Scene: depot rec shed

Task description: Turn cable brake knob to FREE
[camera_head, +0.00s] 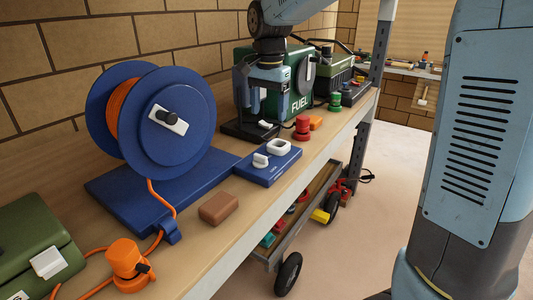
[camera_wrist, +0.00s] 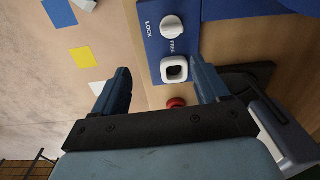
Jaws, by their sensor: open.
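The cable brake plate (camera_head: 262,176) is blue and lies on the bench, right of the cable reel. It carries a white knob (camera_head: 260,160) and a white ring-shaped piece (camera_head: 279,146). In the wrist view the plate (camera_wrist: 154,47) bears the words LOCK and FREE beside the round white knob (camera_wrist: 172,27), with the white ring (camera_wrist: 174,69) below it. I cannot tell which word the knob points to. My gripper (camera_head: 262,100) is open and empty, pointing down above the bench beyond the plate. In the wrist view its fingers (camera_wrist: 160,68) stand apart, with the ring between them in the picture.
A blue reel (camera_head: 190,103) with orange cable stands at left. A brown block (camera_head: 219,208) and orange plug (camera_head: 126,263) lie nearer. A green FUEL can (camera_head: 302,88) stands close behind my gripper, with red (camera_head: 302,127) and green knobs to its right. A cart is below.

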